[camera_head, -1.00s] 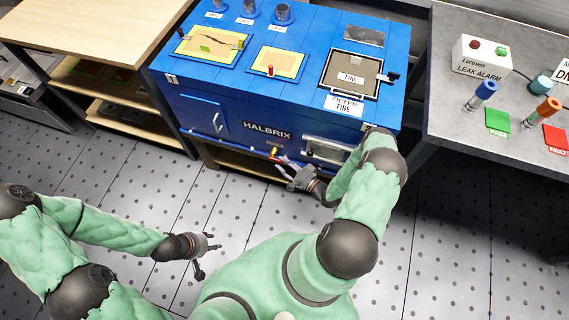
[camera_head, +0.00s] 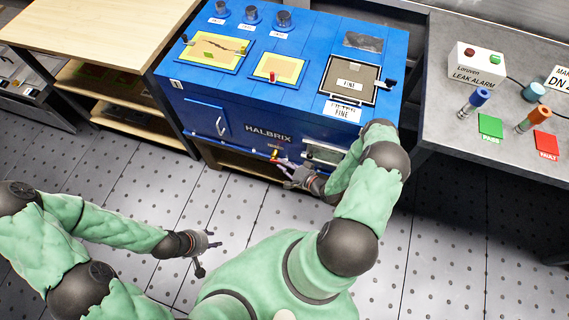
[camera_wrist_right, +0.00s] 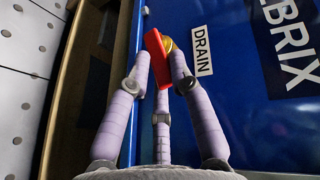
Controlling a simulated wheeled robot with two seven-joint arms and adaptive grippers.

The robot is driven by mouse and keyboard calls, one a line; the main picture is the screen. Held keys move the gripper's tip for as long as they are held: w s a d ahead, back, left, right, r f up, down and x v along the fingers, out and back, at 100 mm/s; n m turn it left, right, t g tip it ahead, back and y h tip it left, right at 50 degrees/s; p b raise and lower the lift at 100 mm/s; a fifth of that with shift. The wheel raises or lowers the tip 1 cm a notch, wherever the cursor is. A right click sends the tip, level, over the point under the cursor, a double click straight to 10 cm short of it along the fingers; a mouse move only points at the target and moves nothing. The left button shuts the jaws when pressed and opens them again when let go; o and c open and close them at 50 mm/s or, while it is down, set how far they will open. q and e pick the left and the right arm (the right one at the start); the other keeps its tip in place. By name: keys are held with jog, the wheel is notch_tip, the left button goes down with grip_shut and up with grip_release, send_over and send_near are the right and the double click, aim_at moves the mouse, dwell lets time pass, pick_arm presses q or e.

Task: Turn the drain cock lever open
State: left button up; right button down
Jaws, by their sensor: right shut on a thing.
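The drain cock has a red lever (camera_wrist_right: 158,58) and a brass body (camera_wrist_right: 168,44) on the front of the blue machine, beside a white DRAIN label (camera_wrist_right: 202,52). In the right wrist view my right gripper (camera_wrist_right: 160,62) has its fingers on both sides of the red lever, shut on it. In the head view my right gripper (camera_head: 288,168) is at the machine's lower front edge, by the brass cock (camera_head: 275,154). My left gripper (camera_head: 208,246) is empty with its fingers apart, over the floor, far from the machine.
A wooden bench (camera_head: 100,35) stands at the left. A grey table (camera_head: 450,115) with an alarm box (camera_head: 477,62) stands at the right. The floor around me is clear.

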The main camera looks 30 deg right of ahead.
jog(key=shift+d, duration=0.2)
jog(key=c, duration=1.2)
grip_release()
jog(key=shift+s, duration=0.1)
jog(key=v, duration=1.1)
jog(key=shift+s, duration=0.3)
jog(key=shift+r, duration=0.1)
